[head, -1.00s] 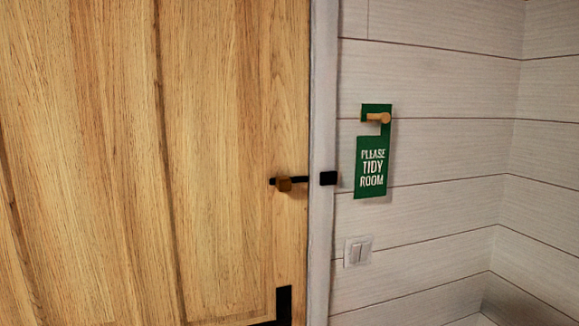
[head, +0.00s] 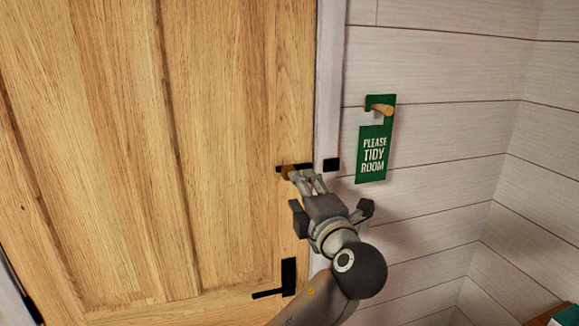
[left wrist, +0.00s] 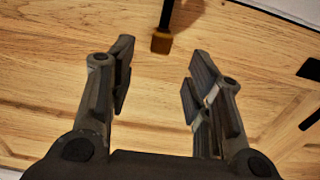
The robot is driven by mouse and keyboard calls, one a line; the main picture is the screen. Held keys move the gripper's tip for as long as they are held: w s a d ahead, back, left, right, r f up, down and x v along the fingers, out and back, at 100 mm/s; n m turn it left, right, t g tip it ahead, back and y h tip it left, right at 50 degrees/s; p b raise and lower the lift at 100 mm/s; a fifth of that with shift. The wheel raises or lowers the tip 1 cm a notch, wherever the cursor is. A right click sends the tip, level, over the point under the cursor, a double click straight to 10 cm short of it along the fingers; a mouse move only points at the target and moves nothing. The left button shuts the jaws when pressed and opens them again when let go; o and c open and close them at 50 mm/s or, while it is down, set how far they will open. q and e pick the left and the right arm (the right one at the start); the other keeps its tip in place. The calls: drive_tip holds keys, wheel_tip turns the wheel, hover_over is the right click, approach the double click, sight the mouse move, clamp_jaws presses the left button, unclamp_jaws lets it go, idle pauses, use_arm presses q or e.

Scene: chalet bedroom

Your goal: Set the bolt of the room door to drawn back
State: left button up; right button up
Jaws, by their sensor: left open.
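The bolt (head: 307,167) is a black bar on the wooden door (head: 220,120), with a square, brass-coloured knob (head: 287,172). A black keeper (head: 331,165) sits on the pale door frame, and a gap shows between it and the bar's end. My left gripper (head: 306,177) reaches up to the bolt from below, partly covering it. In the left wrist view the knob (left wrist: 161,42) lies ahead of the gap between the open fingers (left wrist: 160,75), apparently not touching either. My right gripper is not in view.
A black door handle (head: 288,277) is below the bolt. A green "Please tidy room" sign (head: 374,150) hangs on a wooden peg (head: 382,109) on the plank wall, right of the gripper. A wooden surface (head: 548,316) shows at the bottom right.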

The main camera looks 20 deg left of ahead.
sight(290, 169)
use_arm(q)
drive_tip(key=p+x, duration=0.4)
drive_tip(key=x, duration=0.4)
drive_tip(key=shift+w+a+r+p, duration=0.1)
drive_tip(key=shift+w+a+p, duration=0.2)
drive_tip(key=shift+p, duration=0.1)
drive_tip(key=shift+w+a+f, duration=0.25)
drive_tip(key=shift+w+a, duration=0.05)
drive_tip(key=shift+w, duration=0.2)
clamp_jaws()
